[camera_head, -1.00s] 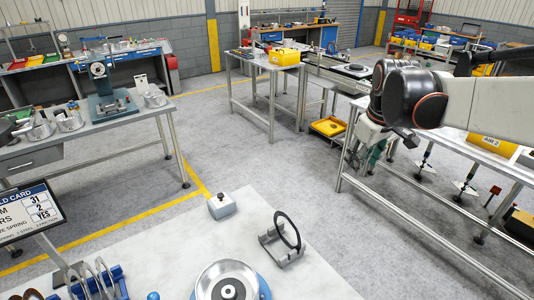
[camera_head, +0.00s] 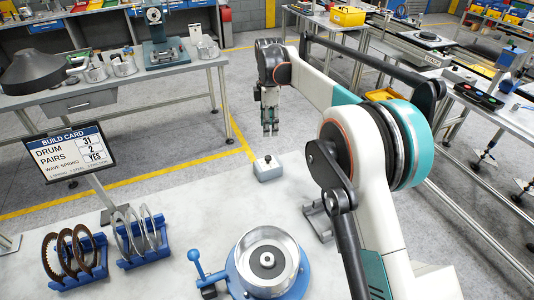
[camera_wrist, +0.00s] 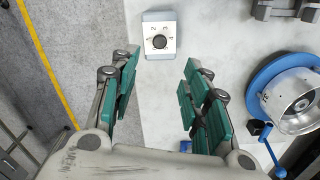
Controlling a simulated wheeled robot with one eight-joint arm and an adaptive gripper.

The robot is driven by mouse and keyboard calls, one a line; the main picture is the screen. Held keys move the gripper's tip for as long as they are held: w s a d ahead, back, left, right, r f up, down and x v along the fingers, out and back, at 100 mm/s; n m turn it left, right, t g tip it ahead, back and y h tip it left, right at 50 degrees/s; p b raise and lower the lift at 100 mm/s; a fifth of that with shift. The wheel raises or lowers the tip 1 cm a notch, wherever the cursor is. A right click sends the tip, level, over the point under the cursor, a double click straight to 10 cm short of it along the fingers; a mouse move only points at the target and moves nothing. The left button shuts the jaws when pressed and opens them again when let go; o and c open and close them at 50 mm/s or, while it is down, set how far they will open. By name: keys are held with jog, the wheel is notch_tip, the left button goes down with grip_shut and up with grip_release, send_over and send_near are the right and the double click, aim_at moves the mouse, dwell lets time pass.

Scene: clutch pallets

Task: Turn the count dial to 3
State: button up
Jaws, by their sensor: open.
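The count dial is a small light box with a black round knob (camera_head: 267,160) on the far edge of the pale worktop. It also shows in the wrist view as a box (camera_wrist: 148,50) with a white face and small numerals around the knob. My gripper (camera_head: 270,131) hangs fingers down above and behind the dial in the head view. In the wrist view my gripper (camera_wrist: 158,68) has its green-padded fingers wide apart, empty, with the dial beyond the fingertips.
A blue-based fixture with a metal drum (camera_head: 268,262) and lever stands at the front. Blue racks with brown rings (camera_head: 70,255) and steel rings (camera_head: 138,238) are at the left, near the build card (camera_head: 70,150). A grey stand (camera_head: 318,221) is partly behind my arm. Worktop around the dial is clear.

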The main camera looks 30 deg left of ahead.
aim_at(268, 157)
notch_tip(268, 157, down, 14)
jog(key=shift+s+a+r+b, duration=0.1)
jog(key=shift+b, duration=0.95)
grip_shut()
